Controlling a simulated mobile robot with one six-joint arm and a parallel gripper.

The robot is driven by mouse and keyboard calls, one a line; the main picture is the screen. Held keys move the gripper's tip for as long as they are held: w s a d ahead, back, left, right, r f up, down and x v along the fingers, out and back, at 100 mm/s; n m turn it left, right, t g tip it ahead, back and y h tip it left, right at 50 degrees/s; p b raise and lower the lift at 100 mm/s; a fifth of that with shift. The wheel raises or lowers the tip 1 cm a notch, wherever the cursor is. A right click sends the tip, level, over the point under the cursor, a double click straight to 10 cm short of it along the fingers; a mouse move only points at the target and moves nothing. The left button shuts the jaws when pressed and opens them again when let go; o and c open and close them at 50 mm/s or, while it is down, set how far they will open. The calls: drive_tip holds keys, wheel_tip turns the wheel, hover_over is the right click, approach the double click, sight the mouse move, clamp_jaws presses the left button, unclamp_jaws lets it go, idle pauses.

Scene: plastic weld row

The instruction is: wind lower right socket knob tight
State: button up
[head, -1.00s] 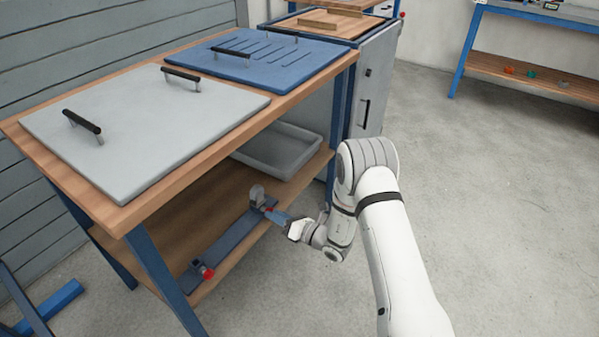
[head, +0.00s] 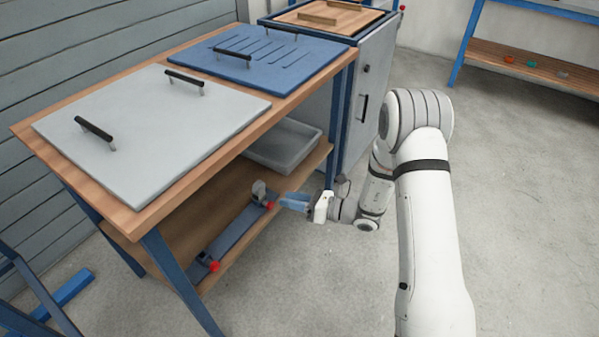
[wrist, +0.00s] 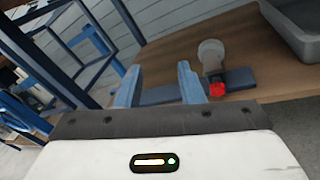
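A red knob (head: 269,205) sits near the far right end of a dark blue-grey bar on the lower shelf, beside an upright grey rounded socket piece (head: 259,190). In the wrist view the knob (wrist: 216,89) and the socket piece (wrist: 212,55) are just right of my right fingertip. My gripper (head: 290,201) is in front of the shelf's edge, right of the knob and apart from it. In the wrist view its blue fingers (wrist: 157,88) stand apart with nothing gripped, the bar showing behind them. A second red knob (head: 214,266) is at the bar's near left end.
The lower wooden shelf (head: 190,222) holds a grey bin (head: 284,146) behind the bar. A blue table leg (head: 331,172) stands close to my gripper. The tabletop above carries a grey panel (head: 150,125) and a blue panel (head: 265,62) with handles. Floor to the right is clear.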

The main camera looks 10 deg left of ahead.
drive_tip(key=s+d+r+n+g+h+p, duration=0.1)
drive_tip(key=s+r+n+g+p, duration=0.1)
drive_tip(key=r, duration=0.6)
drive_tip(key=s+d+r+n+g+h+p, duration=0.2)
drive_tip(key=s+r+n+g+p, duration=0.1)
drive_tip(key=r, duration=0.5)
drive_tip(key=shift+s+d+r+n+p, duration=0.3)
drive_tip(key=shift+s+n+p, duration=0.45)
drive_tip(key=shift+s+n, duration=0.9)
drive_tip(key=shift+w+n, duration=0.25)
drive_tip(key=shift+w, duration=0.05)
